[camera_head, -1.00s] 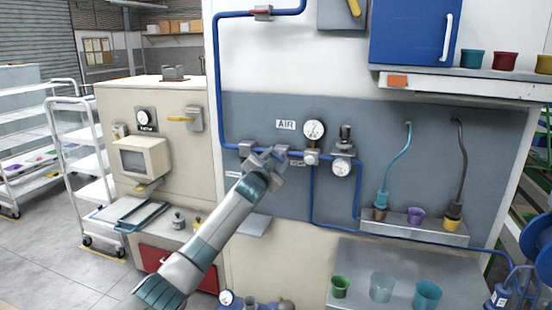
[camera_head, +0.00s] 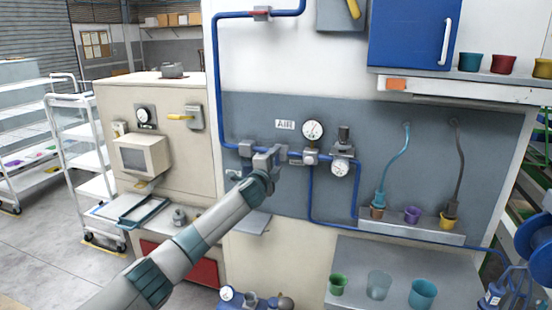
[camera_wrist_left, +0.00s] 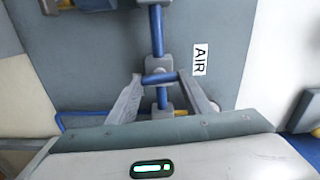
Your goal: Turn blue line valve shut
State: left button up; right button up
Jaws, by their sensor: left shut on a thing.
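The blue line (camera_head: 218,100) comes down the wall panel and turns right below the AIR label (camera_head: 285,125). My left gripper (camera_head: 265,158) is at the valve on its level stretch and hides most of the valve in the head view. In the left wrist view, a blue valve handle (camera_wrist_left: 160,77) lies between the two fingertips of my left gripper (camera_wrist_left: 160,82), one finger at each end. The handle sits crosswise to the blue pipe (camera_wrist_left: 157,30) there. My left gripper is shut on this handle. My right gripper is in neither view.
A pressure gauge (camera_head: 313,131) and a regulator (camera_head: 343,150) with a lower gauge stand right of the gripper. A red-handled valve (camera_head: 260,12) is on the upper blue pipe. A white cart (camera_head: 85,150) stands at left.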

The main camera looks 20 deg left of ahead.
pick_arm(q)
jog(key=shift+f+m, duration=0.1)
jog(key=shift+m, duration=0.4)
jog(key=o, duration=1.1)
jog(key=shift+c, duration=0.2)
jog(key=shift+s, duration=0.2)
jog(key=s+b, duration=0.5)
jog(key=s, duration=1.2)
